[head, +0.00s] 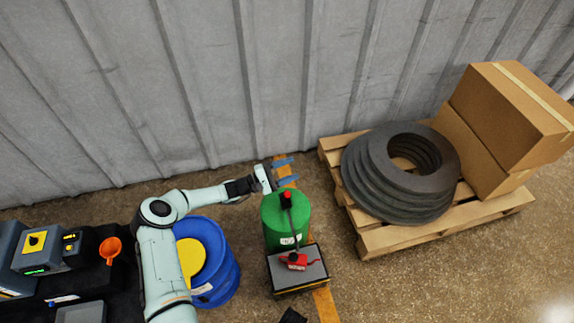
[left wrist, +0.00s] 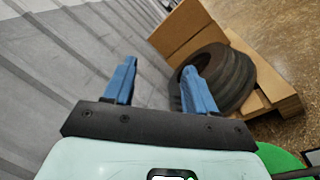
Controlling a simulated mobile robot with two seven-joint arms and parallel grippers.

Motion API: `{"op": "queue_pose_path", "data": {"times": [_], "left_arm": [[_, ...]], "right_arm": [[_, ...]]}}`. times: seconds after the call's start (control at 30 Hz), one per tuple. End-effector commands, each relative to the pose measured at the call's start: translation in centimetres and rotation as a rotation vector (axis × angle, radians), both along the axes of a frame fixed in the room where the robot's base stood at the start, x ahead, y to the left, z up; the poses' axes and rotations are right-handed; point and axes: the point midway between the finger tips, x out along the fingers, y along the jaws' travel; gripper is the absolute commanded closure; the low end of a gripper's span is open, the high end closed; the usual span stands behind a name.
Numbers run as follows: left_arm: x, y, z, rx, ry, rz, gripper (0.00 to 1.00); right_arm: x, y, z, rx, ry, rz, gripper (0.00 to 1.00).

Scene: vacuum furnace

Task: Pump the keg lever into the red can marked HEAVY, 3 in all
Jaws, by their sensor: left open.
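The green keg (head: 272,222) stands upright near the wall in the head view, and part of it shows in the left wrist view (left wrist: 283,160). Its black lever (head: 291,222) has a red knob (head: 287,196) and runs across the keg top toward the red can (head: 297,262). The red can sits on a grey-topped stand (head: 312,271) in front of the keg; its marking is too small to read. My left gripper (head: 291,170) is just behind the keg, apart from the knob, with its blue fingers (left wrist: 158,68) open and empty. My right gripper is not in view.
A blue drum (head: 228,262) with a yellow top stands left of the keg. A dark bench (head: 100,285) with devices and an orange funnel (head: 110,247) is at far left. A pallet (head: 375,243) with black rings (head: 437,172) and cartons (head: 505,110) stands right. The floor at lower right is clear.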

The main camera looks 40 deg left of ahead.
Motion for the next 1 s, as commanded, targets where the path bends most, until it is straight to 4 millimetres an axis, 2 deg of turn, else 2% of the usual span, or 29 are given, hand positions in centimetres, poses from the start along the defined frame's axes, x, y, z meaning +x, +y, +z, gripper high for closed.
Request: {"op": "queue_pose_path", "data": {"times": [0.2,0.5,0.6,0.67,0.77,0.9,1.0], "left_arm": [[0.0,0.0,1.3,-0.001,0.001,0.0,0.44],[-0.1,-0.1,1.1,-0.008,0.002,0.001,0.42],[-0.5,-0.6,0.3,-0.091,0.01,0.014,0.42],[-1.1,-1.2,-0.7,-0.194,0.021,0.037,0.42],[-2.5,-2.0,-3.3,-0.425,0.051,0.125,0.42],[-5.4,-2.3,-8.5,-0.725,0.119,0.333,0.42],[-7.8,-2.4,-12.5,-0.862,0.179,0.494,0.42]], "right_arm": [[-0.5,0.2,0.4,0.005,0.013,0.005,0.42],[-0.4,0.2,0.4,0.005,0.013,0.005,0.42],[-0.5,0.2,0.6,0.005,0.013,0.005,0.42],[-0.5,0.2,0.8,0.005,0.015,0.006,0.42],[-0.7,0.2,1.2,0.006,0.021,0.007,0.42],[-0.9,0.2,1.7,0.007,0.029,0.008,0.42],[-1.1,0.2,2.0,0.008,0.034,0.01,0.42]]}}
